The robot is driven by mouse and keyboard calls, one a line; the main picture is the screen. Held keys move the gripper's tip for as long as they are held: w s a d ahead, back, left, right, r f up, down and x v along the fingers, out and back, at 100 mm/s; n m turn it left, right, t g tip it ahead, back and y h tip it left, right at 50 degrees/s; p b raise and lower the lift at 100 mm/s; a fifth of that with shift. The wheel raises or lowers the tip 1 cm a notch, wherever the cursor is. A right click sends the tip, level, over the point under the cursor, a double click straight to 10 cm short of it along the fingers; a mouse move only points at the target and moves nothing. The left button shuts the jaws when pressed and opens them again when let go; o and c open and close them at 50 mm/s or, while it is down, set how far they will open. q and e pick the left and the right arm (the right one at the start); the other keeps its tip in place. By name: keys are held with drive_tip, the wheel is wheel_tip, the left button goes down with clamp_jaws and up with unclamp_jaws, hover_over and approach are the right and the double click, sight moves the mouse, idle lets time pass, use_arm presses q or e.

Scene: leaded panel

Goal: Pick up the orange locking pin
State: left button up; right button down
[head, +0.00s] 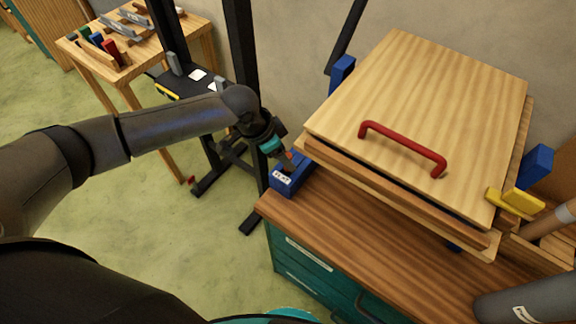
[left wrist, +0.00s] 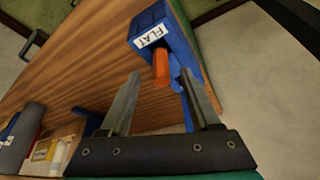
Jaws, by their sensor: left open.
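The orange locking pin (left wrist: 161,68) sticks out of a blue block with a "FLAT" label (left wrist: 152,35) in the left wrist view. The same blue block (head: 287,183) stands at the left corner of the wooden bench in the head view, where the gripper largely covers the pin. My left gripper (left wrist: 160,84) is open, and the pin shows between its two fingertips. I cannot tell whether the fingers touch it. In the head view my left gripper (head: 286,160) is just above the block. My right gripper does not show.
A wooden panel with a red handle (head: 402,145) lies on the bench (head: 370,232), close right of the block. Blue pieces (head: 536,166) and a yellow piece (head: 515,202) stand around it. A black upright frame (head: 243,70) stands behind my left arm. A side table (head: 130,65) holds tools.

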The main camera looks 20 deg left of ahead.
use_arm(q)
drive_tip(key=shift+w+x, duration=0.1)
drive_tip(key=shift+x, duration=1.2)
drive_tip(key=shift+w+x, duration=0.15)
drive_tip(key=shift+x, duration=1.2)
drive_tip(key=shift+s+d+r, duration=0.1)
drive_tip(key=shift+c, duration=0.2)
clamp_jaws()
